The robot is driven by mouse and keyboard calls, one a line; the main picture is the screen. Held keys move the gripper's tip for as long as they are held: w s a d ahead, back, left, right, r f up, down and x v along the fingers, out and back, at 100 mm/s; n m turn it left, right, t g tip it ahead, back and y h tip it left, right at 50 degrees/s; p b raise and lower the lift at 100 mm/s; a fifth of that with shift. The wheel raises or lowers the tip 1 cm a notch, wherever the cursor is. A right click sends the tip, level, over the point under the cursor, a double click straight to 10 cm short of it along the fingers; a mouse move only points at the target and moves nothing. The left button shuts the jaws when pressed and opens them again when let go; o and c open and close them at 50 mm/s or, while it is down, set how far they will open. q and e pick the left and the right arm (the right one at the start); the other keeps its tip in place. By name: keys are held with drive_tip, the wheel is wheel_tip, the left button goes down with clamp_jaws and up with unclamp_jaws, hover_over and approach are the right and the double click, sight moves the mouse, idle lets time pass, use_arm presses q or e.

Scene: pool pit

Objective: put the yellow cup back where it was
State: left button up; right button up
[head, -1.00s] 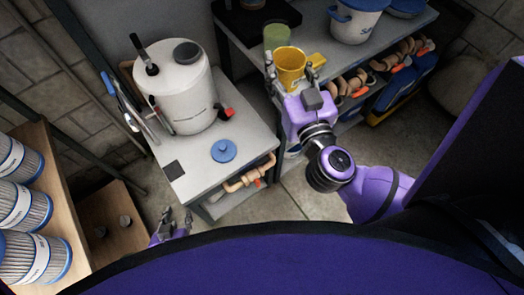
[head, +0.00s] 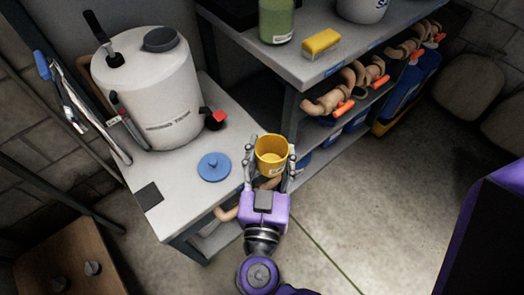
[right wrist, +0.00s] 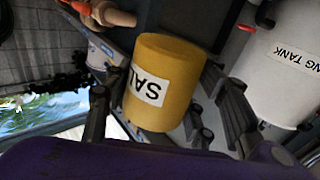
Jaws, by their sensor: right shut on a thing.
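The yellow cup (head: 271,160) is held in my right gripper (head: 270,166), one finger on each side of it. In the head view it appears at the right edge of the small grey table (head: 190,190), right of a round blue lid (head: 214,167). I cannot tell how high it is. In the right wrist view the cup (right wrist: 165,75) has a white label reading "SAL", partly cut off, between the two fingers (right wrist: 150,118). My left gripper is not in view.
A white tank (head: 150,90) with a red-tipped fitting stands on the small table, with a dark square (head: 149,196) near its front-left corner. The grey shelf (head: 290,65) behind holds a green container (head: 276,20) and a yellow block (head: 321,43). Pipe fittings (head: 330,102) stick out below.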

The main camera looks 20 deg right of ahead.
drive_tip(key=shift+w+f, duration=0.25)
drive_tip(key=shift+f, duration=0.05)
drive_tip(key=w+d+f+b, duration=0.1)
drive_tip(key=w+f, duration=0.1)
drive_tip(key=w, duration=0.2)
drive_tip(key=w+d+f+b, duration=0.1)
drive_tip(key=w+f, duration=0.2)
drive_tip(key=w, duration=0.1)
drive_tip(key=w+d+f+b, duration=0.1)
drive_tip(key=w+f, duration=0.2)
drive_tip(key=w, duration=0.1)
drive_tip(key=shift+f+b, duration=0.15)
drive_tip(key=shift+b, duration=0.25)
drive_tip(key=shift+w+d+f+b, duration=0.15)
drive_tip(key=shift+w+f+b, duration=0.15)
drive_tip(key=shift+w+f, duration=0.25)
wheel_tip(320, 180, down, 4)
drive_tip(key=shift+r+b, duration=0.25)
drive_tip(key=shift+b, duration=0.4)
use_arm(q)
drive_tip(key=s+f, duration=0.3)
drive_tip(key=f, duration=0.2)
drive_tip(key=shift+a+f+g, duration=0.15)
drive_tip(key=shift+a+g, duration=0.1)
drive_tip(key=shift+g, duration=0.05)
use_arm(e)
drive_tip(key=shift+r, duration=0.15)
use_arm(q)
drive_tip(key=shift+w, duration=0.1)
